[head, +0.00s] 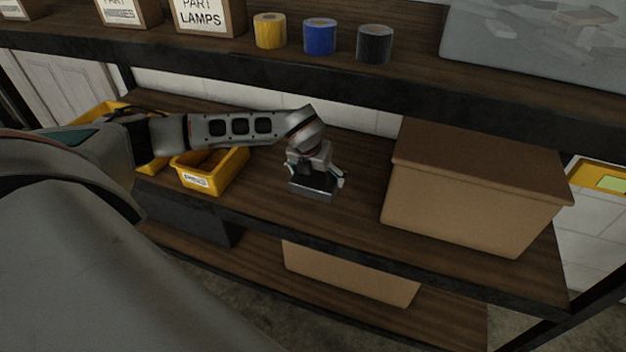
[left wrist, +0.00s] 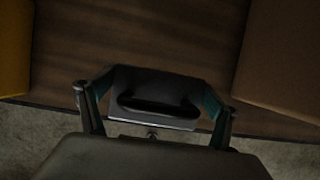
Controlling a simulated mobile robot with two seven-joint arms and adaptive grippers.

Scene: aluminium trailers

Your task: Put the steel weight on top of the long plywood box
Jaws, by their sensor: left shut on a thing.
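My left gripper (head: 317,177) points down over the middle shelf and is shut on the steel weight (head: 313,189), a grey block. In the left wrist view the weight (left wrist: 150,122) shows a dark handle and a pale edge between the two fingers of the gripper (left wrist: 158,85). The weight is at or just above the shelf; I cannot tell whether it touches. A large brown lidded box (head: 470,205), which looks like the long plywood box, stands to the right on the same shelf. It also shows at the right of the left wrist view (left wrist: 282,60). My right gripper is not in view.
A yellow bin (head: 212,170) stands left of the gripper. The upper shelf (head: 300,75) overhangs behind, with tape rolls (head: 320,37), labelled boxes (head: 210,15) and a grey bin (head: 540,40). Another brown box (head: 350,272) sits below. Bare shelf lies between weight and lidded box.

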